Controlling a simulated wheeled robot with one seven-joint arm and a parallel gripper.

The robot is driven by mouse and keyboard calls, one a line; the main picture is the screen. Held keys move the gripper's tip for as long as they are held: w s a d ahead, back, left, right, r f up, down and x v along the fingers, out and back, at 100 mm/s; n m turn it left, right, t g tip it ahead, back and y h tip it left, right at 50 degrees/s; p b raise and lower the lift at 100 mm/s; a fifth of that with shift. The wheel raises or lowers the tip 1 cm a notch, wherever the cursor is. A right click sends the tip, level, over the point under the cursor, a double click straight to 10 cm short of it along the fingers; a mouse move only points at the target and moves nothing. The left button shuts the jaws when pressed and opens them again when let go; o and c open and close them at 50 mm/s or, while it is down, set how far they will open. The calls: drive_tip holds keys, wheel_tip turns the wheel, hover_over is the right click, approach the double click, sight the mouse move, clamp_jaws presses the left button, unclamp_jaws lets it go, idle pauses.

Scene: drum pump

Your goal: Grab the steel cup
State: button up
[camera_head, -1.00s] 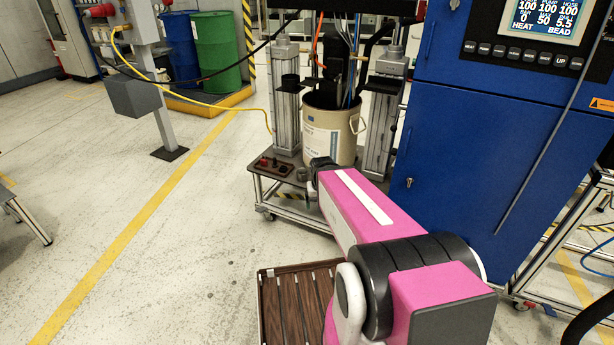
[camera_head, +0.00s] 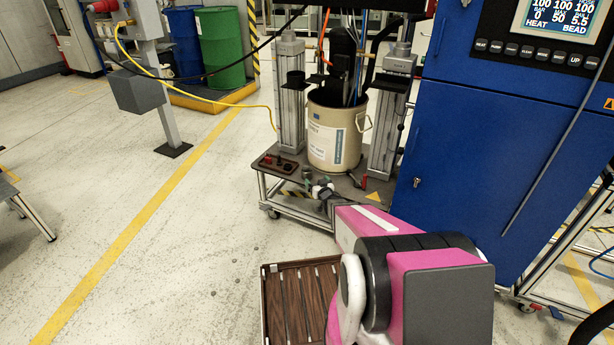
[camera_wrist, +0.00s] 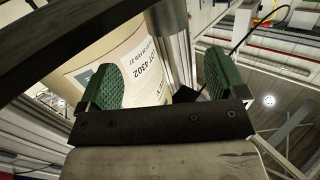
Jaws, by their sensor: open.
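My gripper (camera_wrist: 158,80) is open, its two green ridged pads wide apart with nothing between them. In the head view my gripper (camera_head: 312,182) is low at the front edge of the pump cart, small and partly hidden by my pink arm.
The beige drum (camera_head: 335,132) stands on the cart between two metal columns (camera_head: 290,105). A red-button box (camera_head: 277,163) sits at the cart's left front. A blue cabinet (camera_head: 490,170) blocks the right. A wooden-slatted tray (camera_head: 268,310) is in front. Open floor lies left.

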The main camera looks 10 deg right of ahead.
sight(307, 170)
drive_tip(key=shift+t+y, duration=0.3)
drive_tip(key=shift+y, duration=0.3)
drive_tip(key=x, duration=1.1)
drive_tip(key=shift+s+a+f, duration=0.1)
drive_tip(key=shift+a+f, duration=0.1)
drive_tip(key=c, duration=1)
